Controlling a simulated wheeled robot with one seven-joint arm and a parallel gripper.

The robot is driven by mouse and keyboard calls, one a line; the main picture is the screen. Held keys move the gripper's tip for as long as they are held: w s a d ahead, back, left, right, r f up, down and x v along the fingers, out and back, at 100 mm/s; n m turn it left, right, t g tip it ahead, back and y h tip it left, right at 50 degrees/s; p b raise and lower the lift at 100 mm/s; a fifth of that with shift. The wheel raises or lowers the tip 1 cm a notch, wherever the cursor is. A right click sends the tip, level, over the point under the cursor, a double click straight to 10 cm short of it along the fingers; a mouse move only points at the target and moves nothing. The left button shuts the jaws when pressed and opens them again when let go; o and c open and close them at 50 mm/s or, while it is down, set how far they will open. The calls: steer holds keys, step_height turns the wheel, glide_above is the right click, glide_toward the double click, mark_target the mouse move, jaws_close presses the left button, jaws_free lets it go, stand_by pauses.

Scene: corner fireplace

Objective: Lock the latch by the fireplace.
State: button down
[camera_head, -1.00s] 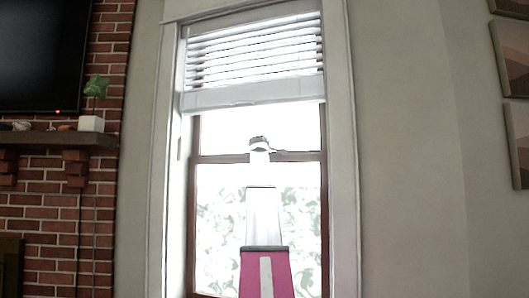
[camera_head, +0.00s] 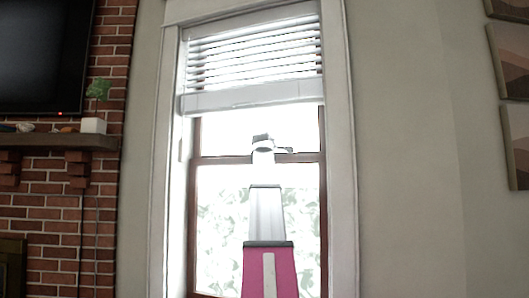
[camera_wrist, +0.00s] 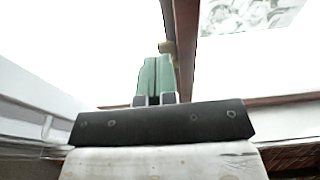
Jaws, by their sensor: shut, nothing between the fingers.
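The window (camera_head: 322,200) has a brown frame and a horizontal meeting rail (camera_head: 222,159) at mid height. In the wrist view, a small tan, brass-like piece (camera_wrist: 167,47), which looks like the latch, sits against the brown window rail (camera_wrist: 186,45). My gripper (camera_wrist: 155,60) shows there with two green fingers shut together and nothing between them. Its tips are right by the tan piece; whether they touch it I cannot tell. In the head view my arm stands in front of the window at rail height and hides the latch and the fingers.
White blinds (camera_head: 250,65) hang over the top of the window. To the left are a brick wall (camera_head: 55,205), a mantel (camera_head: 60,141) with a potted plant (camera_head: 95,105), and a dark screen (camera_head: 40,50). Bare wall lies to the right, with framed pictures (camera_head: 512,60) beyond.

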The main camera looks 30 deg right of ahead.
steer(key=s, duration=0.3)
steer(key=shift+a, duration=0.1)
stand_by(0.3)
